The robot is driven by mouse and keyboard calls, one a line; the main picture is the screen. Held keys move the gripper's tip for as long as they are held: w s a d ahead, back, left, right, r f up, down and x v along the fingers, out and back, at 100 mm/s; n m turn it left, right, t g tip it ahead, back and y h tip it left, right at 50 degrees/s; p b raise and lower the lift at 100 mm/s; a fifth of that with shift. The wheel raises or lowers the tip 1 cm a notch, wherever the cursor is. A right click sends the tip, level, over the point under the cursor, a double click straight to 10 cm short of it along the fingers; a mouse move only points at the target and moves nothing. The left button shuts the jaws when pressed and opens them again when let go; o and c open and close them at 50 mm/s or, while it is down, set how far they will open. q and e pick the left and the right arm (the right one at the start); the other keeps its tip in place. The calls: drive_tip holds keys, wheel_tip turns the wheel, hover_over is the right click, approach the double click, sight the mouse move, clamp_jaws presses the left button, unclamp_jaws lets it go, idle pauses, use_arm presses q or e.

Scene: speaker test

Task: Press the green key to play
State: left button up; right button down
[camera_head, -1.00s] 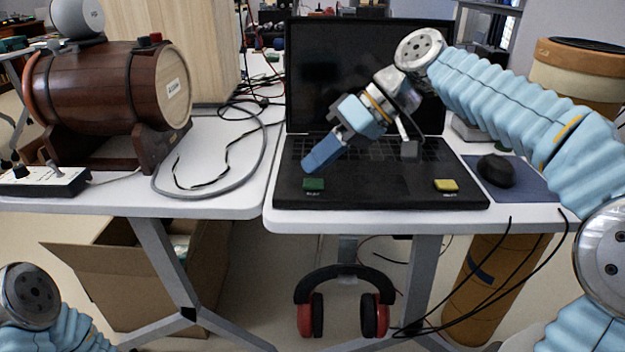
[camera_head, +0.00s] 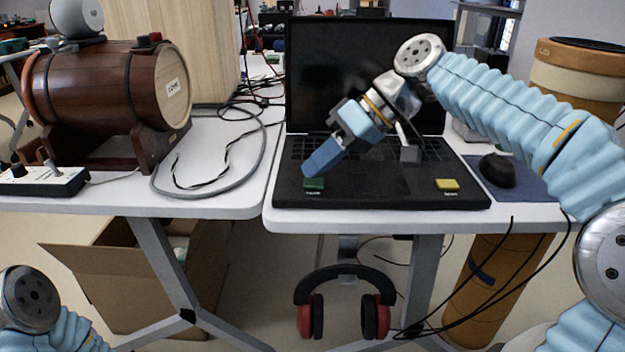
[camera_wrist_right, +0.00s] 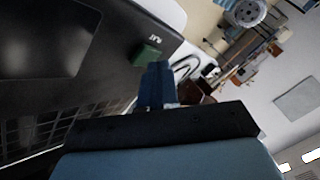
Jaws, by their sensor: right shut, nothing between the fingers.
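The green key (camera_head: 314,185) sits at the front left of the black laptop (camera_head: 385,190), on its palm rest. My right gripper (camera_head: 308,172) is shut and empty. Its blue fingertips are right at the green key's back edge, partly over it in the head view. In the right wrist view the green key (camera_wrist_right: 146,54) is just beyond the fingertips (camera_wrist_right: 155,68); whether they touch is hard to tell. A yellow key (camera_head: 447,184) is at the laptop's front right. My left arm shows only at the lower left, its gripper out of view.
A wooden barrel (camera_head: 105,90) on a stand and a white switch box (camera_head: 42,181) are on the left table. A mouse (camera_head: 497,170) on a blue pad is right of the laptop. Red and black headphones (camera_head: 343,300) hang below the table edge.

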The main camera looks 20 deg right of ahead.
sight(320, 181)
drive_tip(key=shift+f, duration=0.25)
drive_tip(key=shift+r, duration=0.1)
drive_tip(key=shift+r+p, duration=0.55)
drive_tip(key=shift+r, duration=0.1)
wheel_tip(320, 181, up, 6)
drive_tip(key=p, duration=0.5)
idle(1.5)
